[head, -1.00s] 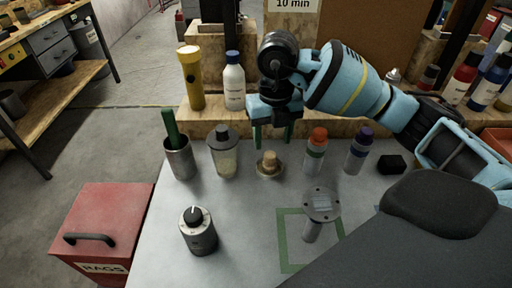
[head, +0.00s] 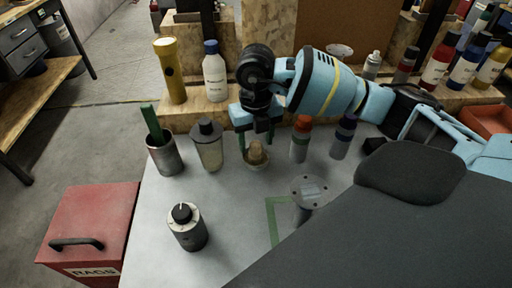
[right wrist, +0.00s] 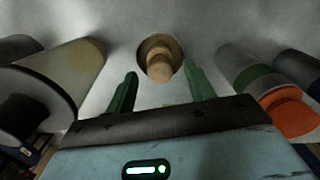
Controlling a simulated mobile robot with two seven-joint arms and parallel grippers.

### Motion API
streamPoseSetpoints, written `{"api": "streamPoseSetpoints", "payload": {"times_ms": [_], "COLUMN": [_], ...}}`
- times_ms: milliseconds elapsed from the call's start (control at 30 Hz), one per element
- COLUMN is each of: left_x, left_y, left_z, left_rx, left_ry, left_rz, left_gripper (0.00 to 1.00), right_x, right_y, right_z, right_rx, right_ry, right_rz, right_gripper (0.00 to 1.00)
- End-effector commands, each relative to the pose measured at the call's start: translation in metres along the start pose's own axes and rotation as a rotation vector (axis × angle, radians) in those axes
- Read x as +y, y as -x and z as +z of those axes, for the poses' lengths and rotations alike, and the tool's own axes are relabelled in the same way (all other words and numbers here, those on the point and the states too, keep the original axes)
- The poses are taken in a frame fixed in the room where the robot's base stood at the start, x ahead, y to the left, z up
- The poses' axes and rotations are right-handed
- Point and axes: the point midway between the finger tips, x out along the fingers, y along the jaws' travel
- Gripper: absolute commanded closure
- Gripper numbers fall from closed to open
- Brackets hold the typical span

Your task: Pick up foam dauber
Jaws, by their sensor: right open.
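The foam dauber (head: 257,151) is a small tan, rounded piece standing in a shallow round dish (head: 257,165) on the grey tabletop. In the right wrist view the dauber (right wrist: 160,66) stands beyond and between the two green fingertips. My right gripper (head: 256,143) hangs just above and behind the dauber, pointing down. It is open and empty, with its fingers (right wrist: 160,85) apart and not touching the dauber. My left gripper is not in view.
A grey-capped bottle (head: 208,145) and a metal cup (head: 164,155) with a green handle stand left of the dauber. Orange-capped (head: 300,140) and blue-capped (head: 344,136) bottles stand right. A dark-knobbed canister (head: 187,228) and round-topped metal piece (head: 309,190) stand nearer.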

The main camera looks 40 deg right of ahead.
Motion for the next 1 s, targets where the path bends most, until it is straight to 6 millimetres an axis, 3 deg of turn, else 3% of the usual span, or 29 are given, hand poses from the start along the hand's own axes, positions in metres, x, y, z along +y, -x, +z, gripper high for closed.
{"api": "streamPoseSetpoints", "payload": {"times_ms": [200,467,833,1000], "left_x": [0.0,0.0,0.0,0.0], "left_y": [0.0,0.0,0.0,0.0], "left_z": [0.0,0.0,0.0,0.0], "left_rx": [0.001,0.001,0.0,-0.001], "left_ry": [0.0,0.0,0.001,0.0], "left_rz": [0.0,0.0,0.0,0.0], "left_gripper": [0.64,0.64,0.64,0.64], "right_x": [0.0,0.0,0.0,0.0], "right_y": [-0.022,-0.024,-0.024,-0.023], "right_z": [0.0,0.0,0.0,0.0], "right_rx": [0.0,-0.001,-0.001,-0.001], "right_ry": [0.0,0.0,0.0,0.0], "right_rz": [0.0,0.001,0.001,0.001], "right_gripper": [0.46,0.46,0.94,0.94]}}
